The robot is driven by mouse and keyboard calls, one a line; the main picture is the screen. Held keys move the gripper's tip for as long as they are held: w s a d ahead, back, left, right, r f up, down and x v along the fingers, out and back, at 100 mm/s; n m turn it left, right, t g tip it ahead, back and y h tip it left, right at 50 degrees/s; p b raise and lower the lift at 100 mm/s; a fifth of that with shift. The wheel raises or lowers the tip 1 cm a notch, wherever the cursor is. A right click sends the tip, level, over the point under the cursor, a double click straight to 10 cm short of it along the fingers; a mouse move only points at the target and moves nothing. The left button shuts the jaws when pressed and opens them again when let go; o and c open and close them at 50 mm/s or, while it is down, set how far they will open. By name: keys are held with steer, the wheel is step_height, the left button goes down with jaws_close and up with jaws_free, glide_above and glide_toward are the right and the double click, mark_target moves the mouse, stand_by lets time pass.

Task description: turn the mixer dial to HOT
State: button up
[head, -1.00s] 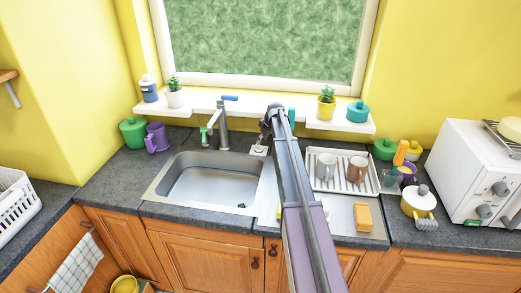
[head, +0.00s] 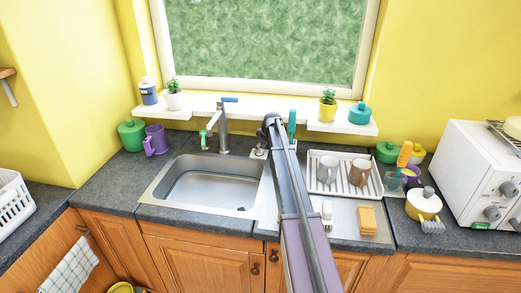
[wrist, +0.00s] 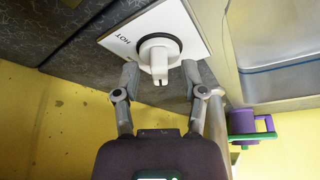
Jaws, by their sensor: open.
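The mixer dial (wrist: 158,58) is a white knob with a dark ring, on a white plate (wrist: 186,28) marked HOT (wrist: 122,41). In the wrist view its raised bar runs up and down the picture, its notched end low, and HOT is at the upper left. My gripper (wrist: 160,79) is open, one fingertip on each side of the bar's lower end, with gaps on both sides. In the head view the pale plate (head: 258,153) shows right of the sink, partly behind my arm. The gripper's fingers are hidden there.
The sink (head: 210,184) and its blue-handled tap (head: 223,125) stand left of the dial. A drying rack (head: 345,178) with mugs is to the right. A white brush (head: 327,212) and sponge (head: 367,220) lie in front of it. A shelf (head: 205,109) runs behind.

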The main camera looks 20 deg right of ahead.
jaws_close()
steer(key=shift+m, duration=0.4)
steer(key=m+h, duration=0.1)
steer(key=m, duration=0.1)
steer(key=m+h, duration=0.1)
steer(key=m, duration=0.2)
steer(key=shift+s+a, duration=0.1)
steer(key=shift+a, duration=0.1)
steer(key=m+h, duration=0.1)
steer(key=m, duration=0.2)
steer(key=m+h, duration=0.1)
steer(key=m, duration=0.2)
steer(key=shift+a+g, duration=0.1)
steer(key=shift+g, duration=0.2)
steer(key=m+g+h, duration=0.1)
steer(key=m, duration=0.2)
steer(key=m+h, duration=0.1)
steer(key=m, duration=0.2)
steer(key=shift+w+a+g, duration=0.1)
steer(key=shift+w+g, duration=0.1)
steer(key=shift+g, duration=0.2)
steer(key=m+g, duration=0.2)
steer(key=m, duration=0.4)
